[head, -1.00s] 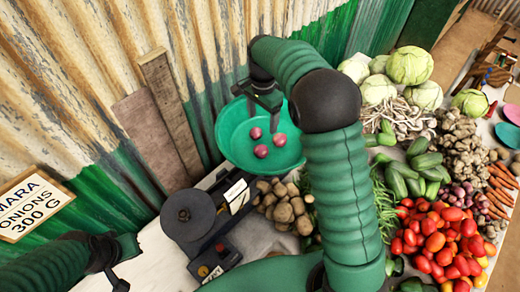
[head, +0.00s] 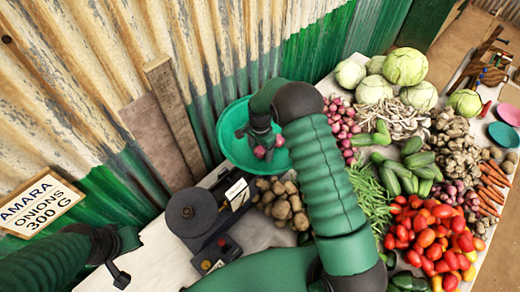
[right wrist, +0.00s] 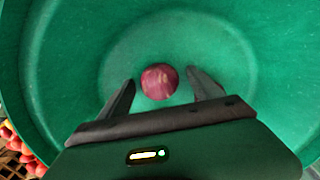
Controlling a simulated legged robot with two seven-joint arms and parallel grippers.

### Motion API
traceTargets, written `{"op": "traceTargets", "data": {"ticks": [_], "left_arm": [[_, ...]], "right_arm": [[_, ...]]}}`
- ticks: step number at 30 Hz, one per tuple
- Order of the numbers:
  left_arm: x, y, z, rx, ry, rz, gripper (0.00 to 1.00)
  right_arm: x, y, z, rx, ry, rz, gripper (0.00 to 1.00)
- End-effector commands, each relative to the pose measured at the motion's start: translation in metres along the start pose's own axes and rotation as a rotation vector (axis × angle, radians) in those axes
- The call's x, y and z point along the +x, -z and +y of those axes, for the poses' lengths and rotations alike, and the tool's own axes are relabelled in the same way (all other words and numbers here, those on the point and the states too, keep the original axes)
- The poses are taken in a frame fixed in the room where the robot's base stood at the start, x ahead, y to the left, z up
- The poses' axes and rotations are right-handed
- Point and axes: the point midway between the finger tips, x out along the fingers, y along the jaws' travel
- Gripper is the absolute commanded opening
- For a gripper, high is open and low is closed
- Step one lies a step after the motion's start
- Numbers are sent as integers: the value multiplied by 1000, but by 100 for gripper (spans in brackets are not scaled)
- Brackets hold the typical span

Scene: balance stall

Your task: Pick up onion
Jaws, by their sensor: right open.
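A red onion (right wrist: 160,82) lies in the green bowl (head: 229,145) and shows between the two open fingers of my right gripper (right wrist: 160,90); I cannot tell whether they touch it. In the head view my right gripper (head: 263,141) reaches down into the bowl. Two onions show beside it there, one below (head: 260,152) and one to the right (head: 279,141); any other is hidden behind the gripper. My left gripper (head: 119,277) is at the lower left, away from the bowl, and its jaws are unclear.
A dark scale (head: 192,212) stands below the bowl. Potatoes (head: 285,203), a pile of red onions (head: 342,128), cucumbers (head: 408,168) and tomatoes (head: 425,235) crowd the right side. A corrugated wall (head: 90,90) rises behind. A sign (head: 38,205) reads Amara onions 300 g.

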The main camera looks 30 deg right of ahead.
Motion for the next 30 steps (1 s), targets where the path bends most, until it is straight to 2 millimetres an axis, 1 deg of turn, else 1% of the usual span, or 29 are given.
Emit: {"op": "traceTargets", "data": {"ticks": [2,3,18,24,26,29,30], "left_arm": [[1,0,0,0,0,0,0],[1,0,0,0,0,-1,0],[1,0,0,0,0,0,0],[1,0,0,0,0,0,0],[3,-1,0,0,0,0,0],[11,-3,0,0,0,0,0],[15,-4,0,0,0,0,0]], "right_arm": [[0,0,0,0,0,0,74],[0,0,0,0,0,0,72],[0,0,0,0,-1,0,6],[-1,0,0,-1,0,0,6],[-4,0,0,-1,0,1,6],[-18,0,-1,-1,3,3,6],[-27,1,-1,-1,5,3,6]]}}
